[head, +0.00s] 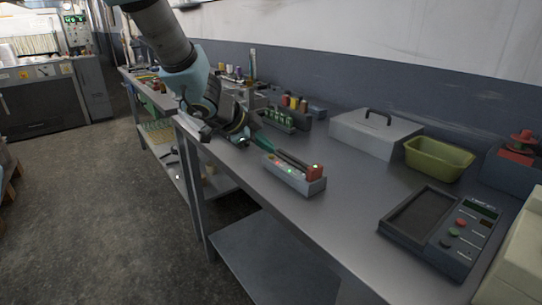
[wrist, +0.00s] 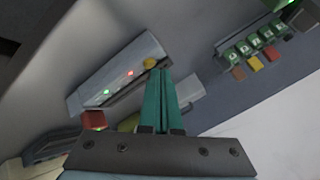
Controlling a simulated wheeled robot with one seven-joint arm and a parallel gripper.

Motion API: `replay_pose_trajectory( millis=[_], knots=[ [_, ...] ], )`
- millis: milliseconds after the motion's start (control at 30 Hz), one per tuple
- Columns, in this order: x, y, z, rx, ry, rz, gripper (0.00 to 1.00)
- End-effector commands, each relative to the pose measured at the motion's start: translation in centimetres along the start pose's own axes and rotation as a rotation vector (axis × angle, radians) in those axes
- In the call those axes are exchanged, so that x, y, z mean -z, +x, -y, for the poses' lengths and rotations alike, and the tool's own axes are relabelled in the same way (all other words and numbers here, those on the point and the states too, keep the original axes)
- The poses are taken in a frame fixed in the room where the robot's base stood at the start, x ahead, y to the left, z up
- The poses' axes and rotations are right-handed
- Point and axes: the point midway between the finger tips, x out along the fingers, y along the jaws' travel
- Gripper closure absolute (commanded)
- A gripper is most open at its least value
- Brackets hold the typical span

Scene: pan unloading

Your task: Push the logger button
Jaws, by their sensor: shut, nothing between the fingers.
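A low grey box (head: 296,177) with small lights and a red block at its right end sits near the front edge of the bench. I take it to be the logger; no readable label confirms this. In the wrist view the box (wrist: 120,72) shows a green light, a red light and a round yellow button (wrist: 150,63) at its upper right end. My gripper (wrist: 157,71) has its green fingers together and empty, with the tips beside the yellow button. Whether they touch it I cannot tell. In the head view my gripper (head: 270,148) is at the box's left end.
The bench (head: 345,225) also carries a grey lidded case (head: 372,132), a yellow-green bin (head: 437,160) and a dark panel (head: 437,228) with red and green buttons. A rack with green-faced units (head: 280,119) stands behind my gripper. The bench front between box and panel is clear.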

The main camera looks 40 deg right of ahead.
Motion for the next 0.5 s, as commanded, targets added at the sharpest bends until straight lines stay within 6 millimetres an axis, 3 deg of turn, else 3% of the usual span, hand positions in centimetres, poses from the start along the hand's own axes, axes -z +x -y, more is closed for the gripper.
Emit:
replay_pose_trajectory(
  millis=[500],
  knots=[
    [-0.34,0.46,-0.35,-0.001,0.001,0.0,1.0]
  ],
)
